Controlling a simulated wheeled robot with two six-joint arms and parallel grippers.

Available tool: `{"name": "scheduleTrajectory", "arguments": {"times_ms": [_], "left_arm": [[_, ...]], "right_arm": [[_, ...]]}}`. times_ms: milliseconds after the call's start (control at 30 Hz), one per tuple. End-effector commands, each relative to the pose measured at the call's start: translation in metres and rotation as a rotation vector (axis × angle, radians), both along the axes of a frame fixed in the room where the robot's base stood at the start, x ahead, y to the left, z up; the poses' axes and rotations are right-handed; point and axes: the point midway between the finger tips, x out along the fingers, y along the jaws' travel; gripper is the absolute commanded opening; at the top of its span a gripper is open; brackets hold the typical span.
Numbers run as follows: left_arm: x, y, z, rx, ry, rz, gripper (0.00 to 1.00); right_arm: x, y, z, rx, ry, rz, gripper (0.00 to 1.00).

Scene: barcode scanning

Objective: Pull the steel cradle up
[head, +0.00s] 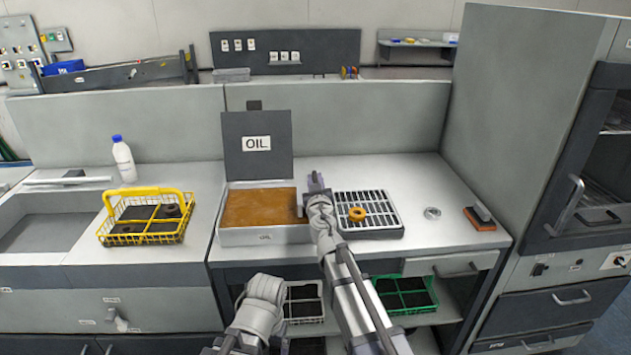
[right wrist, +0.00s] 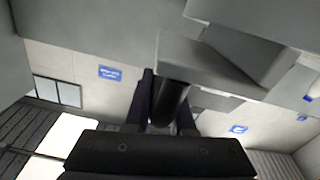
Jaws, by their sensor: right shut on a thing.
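My right gripper (head: 316,183) is at the right edge of the open oil bath (head: 265,236), which is filled with brown oil. In the right wrist view, its fingers (right wrist: 168,108) are shut on a dark round handle (right wrist: 172,98). A grey block-like part (right wrist: 215,62) sits by the handle's far end. I take the handle to be the steel cradle's; the rest of the cradle does not show clearly, hidden by the oil or my arm. My left arm is folded low in front of the counter, and its gripper does not show.
The bath's lid (head: 258,165), marked OIL, stands open behind it. To the right are a drain grate (head: 375,197) with an orange ring (head: 357,214), a small metal disc (head: 432,213) and a brush (head: 480,217). A yellow basket (head: 147,238) stands left. Green (head: 405,310) and white (head: 305,319) baskets are below.

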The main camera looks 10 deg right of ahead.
Motion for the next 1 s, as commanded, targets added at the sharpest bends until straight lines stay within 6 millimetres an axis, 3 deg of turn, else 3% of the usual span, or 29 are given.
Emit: {"name": "scheduleTrajectory", "arguments": {"times_ms": [767, 1000], "left_arm": [[0.0, 0.0, 0.0, 0.0, 0.0, 0.0, 0.93], [0.0, 0.0, 0.018, 0.0, 0.0, 0.0, 0.93]], "right_arm": [[0.0, 0.0, 0.0, -0.002, -0.001, 0.002, 0.0], [0.0, 0.0, 0.018, -0.002, 0.0, 0.001, 0.0]]}}
